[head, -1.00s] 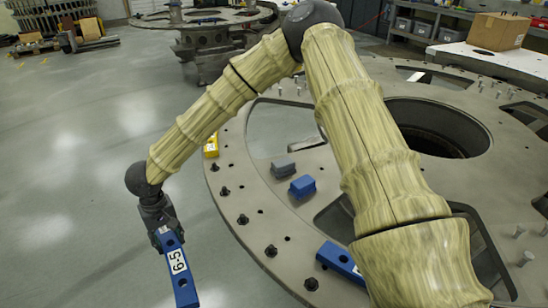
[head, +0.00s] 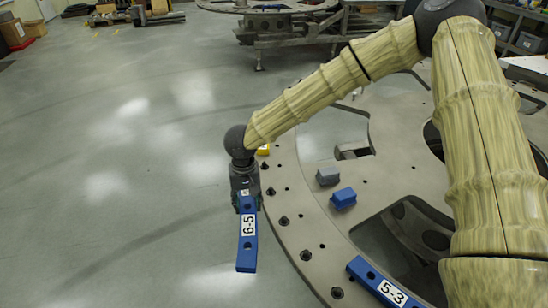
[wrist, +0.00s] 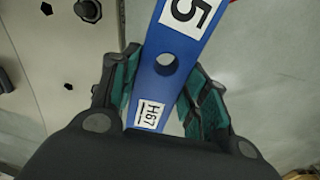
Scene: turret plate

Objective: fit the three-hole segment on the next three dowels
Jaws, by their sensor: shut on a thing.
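My gripper (head: 246,200) is shut on the blue three-hole segment labelled 6-5 (head: 246,257), which hangs out past the plate's left edge, over the grey floor in the head view. In the wrist view, the segment (wrist: 190,48) runs between my two teal-padded fingers (wrist: 164,92); one hole and an H67 tag show. Its other holes are hidden or hard to tell. The ring plate (head: 290,187) has black dowels along its rim, such as one nearest my gripper (head: 270,191), one below it (head: 283,220) and another further down (head: 305,254). The segment is apart from them.
A blue segment labelled 5-3 (head: 372,276) lies on the rim at lower right. A blue block (head: 343,198) and a grey block (head: 328,176) sit on the plate. A yellow piece (head: 263,150) is on the rim beyond my wrist.

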